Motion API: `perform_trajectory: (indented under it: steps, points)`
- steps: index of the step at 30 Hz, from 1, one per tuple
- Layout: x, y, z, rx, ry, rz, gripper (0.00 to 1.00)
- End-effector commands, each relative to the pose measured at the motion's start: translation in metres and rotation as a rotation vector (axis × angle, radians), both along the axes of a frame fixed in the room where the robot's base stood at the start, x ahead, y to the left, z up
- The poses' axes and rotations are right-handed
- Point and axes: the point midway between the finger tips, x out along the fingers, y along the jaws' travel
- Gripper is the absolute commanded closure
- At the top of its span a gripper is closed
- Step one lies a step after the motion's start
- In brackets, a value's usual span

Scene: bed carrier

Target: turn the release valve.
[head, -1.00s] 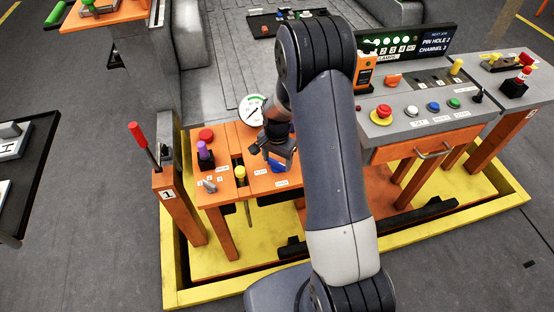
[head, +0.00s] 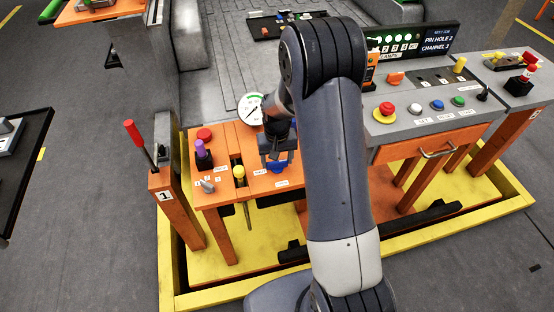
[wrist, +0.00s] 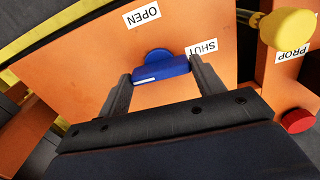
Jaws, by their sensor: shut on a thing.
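The release valve (wrist: 161,70) has a blue handle with a white line and a round blue hub behind it, on an orange panel. In the wrist view, labels OPEN (wrist: 142,17) and SHUT (wrist: 202,48) sit near it, with the handle's right end close to SHUT. My gripper (wrist: 160,78) is shut on the blue handle, one finger at each end. In the head view my gripper (head: 276,157) is over the orange console, with some blue of the valve (head: 277,168) showing below it; my arm hides part of the area.
A yellow knob (wrist: 287,25) by the PROP label and a red button (wrist: 297,121) are near the valve. In the head view a purple-topped lever (head: 202,153), a gauge (head: 250,109) and a red-handled lever (head: 139,143) stand around the console. A grey control desk (head: 430,120) is at the right.

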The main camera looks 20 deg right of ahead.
Motion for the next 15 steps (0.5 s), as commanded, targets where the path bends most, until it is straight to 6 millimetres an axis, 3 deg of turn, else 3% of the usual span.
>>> perform_trajectory:
  steps: [15]
  points:
    - [0.0005,0.0001,0.0006,0.0,-0.002,0.068,0.59]
